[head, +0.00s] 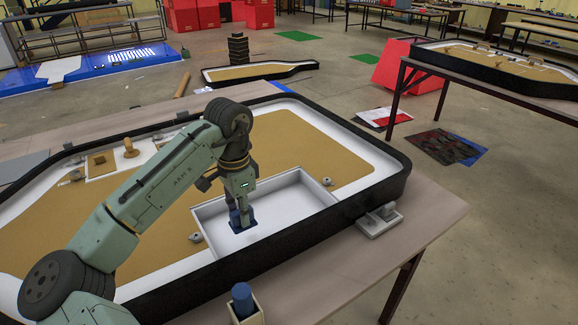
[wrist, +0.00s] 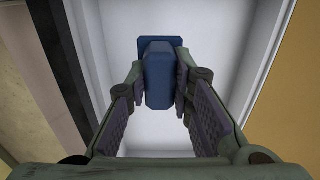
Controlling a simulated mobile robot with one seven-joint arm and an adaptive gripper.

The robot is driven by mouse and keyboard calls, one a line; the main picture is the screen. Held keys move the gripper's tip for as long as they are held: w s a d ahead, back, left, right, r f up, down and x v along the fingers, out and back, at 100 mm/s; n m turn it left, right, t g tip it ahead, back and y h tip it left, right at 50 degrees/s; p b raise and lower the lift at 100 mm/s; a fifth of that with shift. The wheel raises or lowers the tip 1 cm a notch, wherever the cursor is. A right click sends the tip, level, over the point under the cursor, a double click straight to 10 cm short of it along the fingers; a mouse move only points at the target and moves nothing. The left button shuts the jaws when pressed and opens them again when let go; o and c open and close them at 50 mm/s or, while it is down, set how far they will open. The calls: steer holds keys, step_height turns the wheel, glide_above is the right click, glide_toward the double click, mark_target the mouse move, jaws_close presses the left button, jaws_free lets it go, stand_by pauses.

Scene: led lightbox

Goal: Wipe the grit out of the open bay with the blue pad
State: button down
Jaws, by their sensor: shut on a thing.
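The blue pad (head: 243,226) is a dark blue plate with a block-shaped grip. It is inside the open bay (head: 290,203), a white walled recess in the tan board, towards its left part. My gripper (head: 240,208) points down into the bay, shut on the pad's grip. In the wrist view, the two fingers of my gripper (wrist: 160,88) press on both sides of the blue pad (wrist: 158,70), above the white bay floor (wrist: 210,50). I cannot tell whether the plate touches the floor. I can make out no grit on the visible floor; the pad and fingers hide part.
A black rim (head: 385,185) surrounds the board. A blue cylinder (head: 242,298) stands in a small holder (head: 256,317) on the near table edge. A grey fixture (head: 380,220) sits outside the rim at right. Small fittings, including one clip (head: 196,238), lie around the bay.

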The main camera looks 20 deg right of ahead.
steer(key=shift+r, duration=1.1)
